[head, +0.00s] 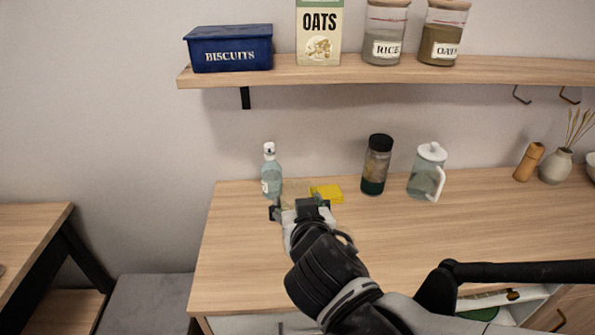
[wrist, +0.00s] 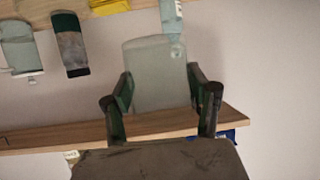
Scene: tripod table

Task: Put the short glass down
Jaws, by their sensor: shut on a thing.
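The short glass (wrist: 157,68) is clear and pale. It stands between the two fingers of my gripper (wrist: 160,84) in the wrist view, with a finger against each side. In the head view the glass (head: 295,188) shows faintly just beyond my gripper (head: 298,204), over the left back part of the wooden counter (head: 440,240). My gripper and wrist hide its lower part there. I cannot tell whether its base touches the counter.
A clear bottle (head: 271,175) stands close left of the glass, and a yellow block (head: 327,193) lies close right. Farther right stand a dark-lidded jar (head: 376,165) and a glass pitcher (head: 425,175). A loaded shelf (head: 370,72) hangs above.

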